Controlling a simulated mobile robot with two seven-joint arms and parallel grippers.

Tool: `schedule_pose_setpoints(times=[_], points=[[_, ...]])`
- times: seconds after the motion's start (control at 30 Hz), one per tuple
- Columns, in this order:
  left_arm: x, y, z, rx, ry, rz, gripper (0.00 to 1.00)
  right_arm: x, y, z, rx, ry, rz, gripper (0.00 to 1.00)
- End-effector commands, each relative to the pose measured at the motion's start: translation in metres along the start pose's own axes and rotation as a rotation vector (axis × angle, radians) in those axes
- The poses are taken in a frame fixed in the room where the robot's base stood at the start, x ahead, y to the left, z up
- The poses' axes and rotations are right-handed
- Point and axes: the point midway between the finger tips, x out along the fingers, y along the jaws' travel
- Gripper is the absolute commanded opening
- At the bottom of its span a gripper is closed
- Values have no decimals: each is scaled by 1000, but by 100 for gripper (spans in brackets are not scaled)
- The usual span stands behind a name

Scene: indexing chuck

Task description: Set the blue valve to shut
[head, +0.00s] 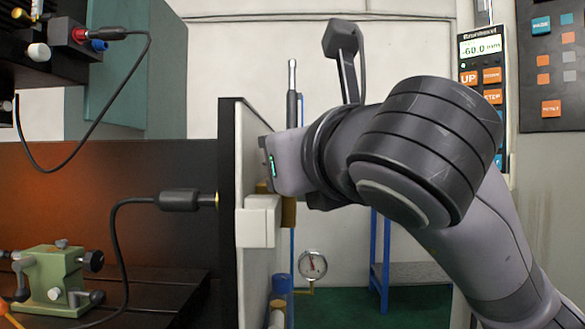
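A dark-edged white panel (228,200) stands upright, seen nearly edge-on, in the middle of the head view. A blue round part (281,283) sits low on its right side. It may be the blue valve, but its handle position cannot be made out. My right arm comes in from the right, and my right gripper (286,165) is against or very close to the panel's right face, above the blue part. Its fingers are hidden, so I cannot tell whether it is open or holds anything. My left gripper is not in view.
A pressure gauge (313,264) is right of the panel's lower part. A black cable plug (178,200) meets the panel's left side. A green fixture (55,280) stands at lower left. A pendant reading -60.0 (482,48) hangs at upper right. A blue stand (379,262) is behind.

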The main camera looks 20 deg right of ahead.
Motion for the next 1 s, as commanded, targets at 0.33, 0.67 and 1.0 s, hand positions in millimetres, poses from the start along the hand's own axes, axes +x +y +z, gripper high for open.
schedule_pose_setpoints(times=[0.33, 0.67, 1.0], points=[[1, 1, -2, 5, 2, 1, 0, 1, 1, -2, -2, 12, -20, 0], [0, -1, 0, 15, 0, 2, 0, 1, 1, -1, -2, 11, -19, 45], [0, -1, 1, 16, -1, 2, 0, 1, 2, 0, -3, 7, -14, 45]])
